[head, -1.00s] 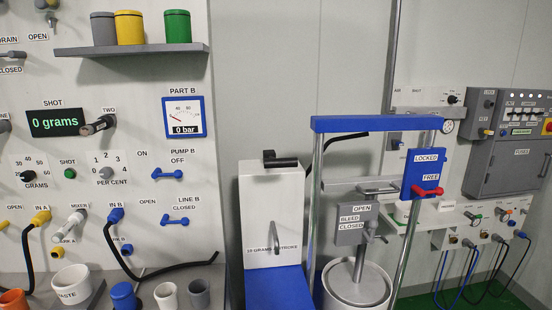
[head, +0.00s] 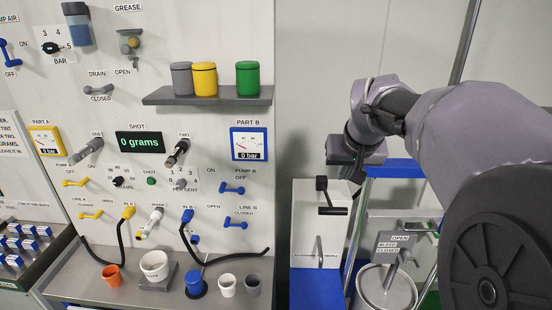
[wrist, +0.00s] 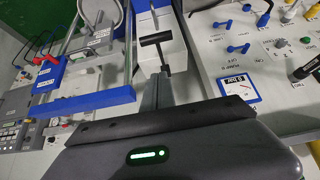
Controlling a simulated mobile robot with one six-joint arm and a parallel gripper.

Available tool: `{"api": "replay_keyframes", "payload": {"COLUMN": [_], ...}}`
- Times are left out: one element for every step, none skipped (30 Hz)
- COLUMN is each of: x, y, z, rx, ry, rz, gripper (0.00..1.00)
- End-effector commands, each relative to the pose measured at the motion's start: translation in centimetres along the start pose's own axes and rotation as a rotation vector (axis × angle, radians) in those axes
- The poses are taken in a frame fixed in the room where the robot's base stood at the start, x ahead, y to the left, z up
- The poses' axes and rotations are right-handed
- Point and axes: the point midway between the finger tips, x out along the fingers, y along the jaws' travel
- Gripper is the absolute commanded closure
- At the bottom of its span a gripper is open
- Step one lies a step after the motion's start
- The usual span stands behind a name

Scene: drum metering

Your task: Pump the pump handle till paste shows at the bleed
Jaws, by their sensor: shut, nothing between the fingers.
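In the wrist view the handle (wrist: 157,39) is a black T-shape just beyond my fingers. My gripper (wrist: 160,78) is shut and empty, pointing towards the handle; whether the fingertips touch it I cannot tell. In the head view my wrist hangs above and right of the handle, and the fingertips are not clear. The bleed block (head: 388,247), labelled open, bleed and closed, has a grey lever (head: 407,256). No paste is discernible there.
A drum (head: 372,285) stands under the bleed block inside a frame with a blue crossbar (wrist: 85,103). A panel with valves and gauges is left of the pump, with cups (head: 228,285) on its ledge. My arm covers the head view's right side.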

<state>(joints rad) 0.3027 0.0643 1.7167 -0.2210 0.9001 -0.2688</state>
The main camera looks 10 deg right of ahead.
Motion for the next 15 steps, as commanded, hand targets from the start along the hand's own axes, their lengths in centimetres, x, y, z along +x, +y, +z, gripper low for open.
{"api": "replay_keyframes", "payload": {"x": [0.1, 0.1, 0.2, 0.2, 0.2, 0.2, 0.2, 0.3, 0.6, 0.8, 1.2, 1.9, 2.5, 3.1, 4.1], "y": [0.0, 0.0, 0.0, 0.0, 0.0, 0.0, 0.0, 0.0, -0.1, -0.1, -0.1, -0.1, -0.1, -0.1, -0.1], "z": [0.1, 0.1, 0.1, 0.1, 0.1, 0.2, 0.2, 0.2, 0.2, 0.2, 0.2, 0.2, 0.3, 0.3, 0.3], "rx": [0.000, 0.000, 0.000, 0.000, 0.000, 0.000, 0.000, 0.001, 0.001, 0.001, 0.000, 0.001, 0.001, 0.002, 0.001], "ry": [0.000, 0.000, 0.000, 0.000, 0.000, 0.000, 0.000, 0.000, -0.001, -0.001, -0.001, -0.003, -0.003, -0.003, -0.003], "rz": [0.000, 0.000, 0.000, 0.000, 0.000, -0.001, -0.001, -0.001, -0.001, -0.001, -0.001, -0.002, -0.002, -0.002, -0.001], "gripper": [1.00, 1.00, 1.00, 1.00, 1.00, 1.00, 1.00, 1.00, 1.00, 1.00, 1.00, 1.00, 1.00, 1.00, 1.00]}}
